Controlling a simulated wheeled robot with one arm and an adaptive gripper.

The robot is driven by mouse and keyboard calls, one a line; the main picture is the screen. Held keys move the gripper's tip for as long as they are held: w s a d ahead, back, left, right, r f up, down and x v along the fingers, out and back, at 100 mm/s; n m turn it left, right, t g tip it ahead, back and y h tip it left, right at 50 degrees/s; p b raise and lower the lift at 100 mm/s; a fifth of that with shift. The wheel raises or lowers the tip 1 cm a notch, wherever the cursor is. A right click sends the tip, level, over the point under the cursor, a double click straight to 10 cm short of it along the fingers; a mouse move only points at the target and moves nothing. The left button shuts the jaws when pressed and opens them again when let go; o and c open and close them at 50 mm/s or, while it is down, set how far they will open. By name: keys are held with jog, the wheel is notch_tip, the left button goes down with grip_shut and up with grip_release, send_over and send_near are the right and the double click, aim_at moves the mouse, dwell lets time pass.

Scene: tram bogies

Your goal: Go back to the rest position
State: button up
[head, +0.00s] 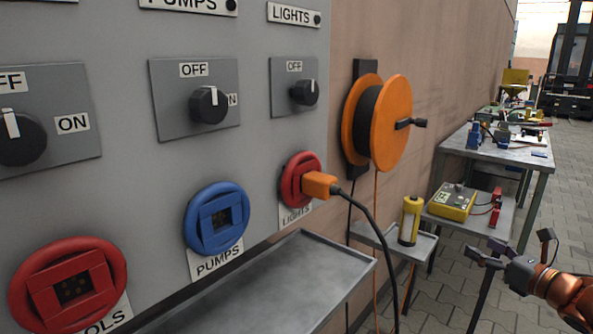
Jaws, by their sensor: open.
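My gripper (508,246) is at the lower right with its dark fingers spread apart and nothing between them. My orange arm (570,295) enters from the right edge. The gripper is in front of the paved floor, right of the grey control panel (150,160) and apart from it in the picture. An orange plug (319,185) sits in the red LIGHTS socket (298,172), and its black cable (380,230) hangs down. The PUMPS knob (208,105) and the LIGHTS knob (305,92) have their white marks pointing up towards OFF.
A grey tray (265,290) juts out below the panel. An orange cable reel (392,125) hangs on the wall. A yellow lamp-like cylinder (410,220) and a yellow box (452,201) stand on small shelves near my gripper. A workbench (480,142) stands behind; paved floor is clear at right.

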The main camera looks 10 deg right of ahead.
jog(key=w+d+r+m+g+h+p, duration=0.1)
jog(key=w+r+m+g+h+p, duration=0.1)
jog(key=w+r+m+h+p, duration=0.6)
jog(key=s+a+r+m+g+h+p, duration=0.3)
jog(key=s+a+r+m+g+p, duration=0.25)
jog(key=m, duration=0.85)
jog(key=s+a+r+m+g+y+p, duration=0.1)
jog(key=s+a+m+g+y+p, duration=0.2)
jog(key=s+a, duration=1.1)
jog(key=s+a+r+m+g+y+p, duration=0.2)
jog(key=s+a+m+g+p, duration=0.6)
jog(key=s+a+m, duration=0.5)
jog(key=s+a+y+p, duration=0.1)
jog(key=s+p, duration=0.1)
jog(key=s, duration=0.4)
jog(key=shift+s+a, duration=0.25)
jog(key=shift+a, duration=0.05)
